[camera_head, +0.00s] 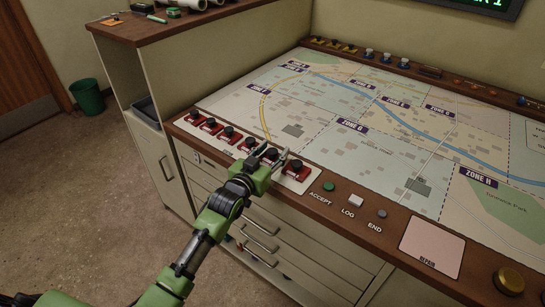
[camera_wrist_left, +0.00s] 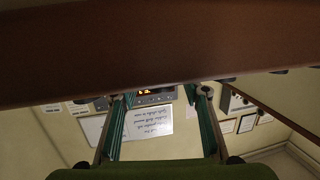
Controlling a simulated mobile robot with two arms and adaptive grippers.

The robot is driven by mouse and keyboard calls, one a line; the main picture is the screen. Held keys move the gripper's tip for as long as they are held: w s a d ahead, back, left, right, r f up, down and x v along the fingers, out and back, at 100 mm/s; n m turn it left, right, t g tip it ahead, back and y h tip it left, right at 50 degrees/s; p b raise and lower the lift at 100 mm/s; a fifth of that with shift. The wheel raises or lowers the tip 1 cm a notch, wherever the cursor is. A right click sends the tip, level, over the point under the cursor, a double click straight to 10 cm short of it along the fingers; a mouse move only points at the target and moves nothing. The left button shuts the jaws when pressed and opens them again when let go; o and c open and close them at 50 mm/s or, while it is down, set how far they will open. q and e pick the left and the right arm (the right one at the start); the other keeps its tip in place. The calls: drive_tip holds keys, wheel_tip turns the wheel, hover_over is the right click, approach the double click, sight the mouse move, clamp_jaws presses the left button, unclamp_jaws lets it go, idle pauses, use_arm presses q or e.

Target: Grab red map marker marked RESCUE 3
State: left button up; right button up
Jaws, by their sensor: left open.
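Several red map markers with black knobs stand in a row on pale cards along the console's near left edge. They run from the far-left red marker (camera_head: 194,114) to the nearest red marker (camera_head: 296,170). Their lettering is too small to read, so I cannot tell which is RESCUE 3. My left gripper (camera_head: 273,157) is over the near end of the row and partly hides a marker there. In the left wrist view its two fingers (camera_wrist_left: 161,98) are apart with nothing between them. My right gripper is not in view.
The map table (camera_head: 350,110) fills the right side. ACCEPT (camera_head: 328,187), LOG (camera_head: 355,201) and END (camera_head: 381,214) buttons sit on the wooden rim right of the markers. A cabinet (camera_head: 185,50) stands at left, with a green bin (camera_head: 88,97) beyond. A brown band (camera_wrist_left: 160,45) crosses the wrist view.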

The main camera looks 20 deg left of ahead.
use_arm(q)
clamp_jaws()
drive_tip(key=shift+r, duration=0.1)
